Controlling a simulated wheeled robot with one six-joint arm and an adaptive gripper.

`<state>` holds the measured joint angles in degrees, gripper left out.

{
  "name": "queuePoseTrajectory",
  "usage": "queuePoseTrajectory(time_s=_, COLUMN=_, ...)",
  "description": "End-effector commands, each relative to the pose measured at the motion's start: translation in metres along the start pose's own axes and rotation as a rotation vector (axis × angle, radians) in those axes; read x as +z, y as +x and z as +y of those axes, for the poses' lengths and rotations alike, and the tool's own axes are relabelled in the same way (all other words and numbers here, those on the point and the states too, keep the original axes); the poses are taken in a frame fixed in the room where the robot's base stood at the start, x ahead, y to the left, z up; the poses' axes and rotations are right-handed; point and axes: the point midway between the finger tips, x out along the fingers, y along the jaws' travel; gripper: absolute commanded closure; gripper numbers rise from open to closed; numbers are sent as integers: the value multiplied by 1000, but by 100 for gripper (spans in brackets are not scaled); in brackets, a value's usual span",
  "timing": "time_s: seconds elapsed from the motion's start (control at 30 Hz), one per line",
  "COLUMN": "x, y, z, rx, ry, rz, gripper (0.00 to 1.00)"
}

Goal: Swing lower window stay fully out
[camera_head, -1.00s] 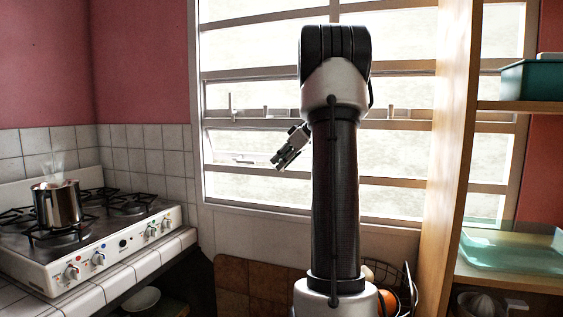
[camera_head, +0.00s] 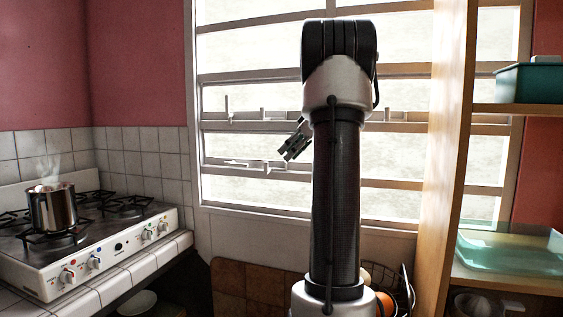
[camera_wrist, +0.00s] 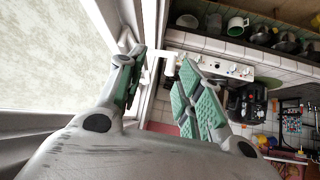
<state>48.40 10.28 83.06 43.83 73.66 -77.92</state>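The lower window stay (camera_head: 237,163) is a small pale lever on the lower window rail, left of my gripper in the head view. It looks roughly level along the rail. My gripper (camera_head: 286,153) hangs before the window, a little above and right of it, with a gap between them in the picture. In the wrist view my gripper (camera_wrist: 163,62) has its green-padded fingers apart. A white bar-like piece (camera_wrist: 169,62) shows between or beyond the fingertips; I cannot tell whether it is the stay or whether it is touched.
The upper rail carries an upright lever (camera_head: 226,107). A stove (camera_head: 110,248) with a steaming pot (camera_head: 52,207) stands left. A wooden shelf upright (camera_head: 447,160) stands close right of my arm. A fruit basket (camera_head: 403,290) is below.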

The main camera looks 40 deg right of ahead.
Motion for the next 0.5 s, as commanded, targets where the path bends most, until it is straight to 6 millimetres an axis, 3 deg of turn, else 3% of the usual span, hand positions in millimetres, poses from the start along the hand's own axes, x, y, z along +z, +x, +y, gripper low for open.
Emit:
queuePoseTrajectory(time_s=0.2, x=0, y=-40, z=0, rx=1, ry=1, rz=0, gripper=64)
queuePoseTrajectory(time_s=0.5, x=0, y=-52, z=0, rx=-1, ry=1, rz=-1, gripper=64)
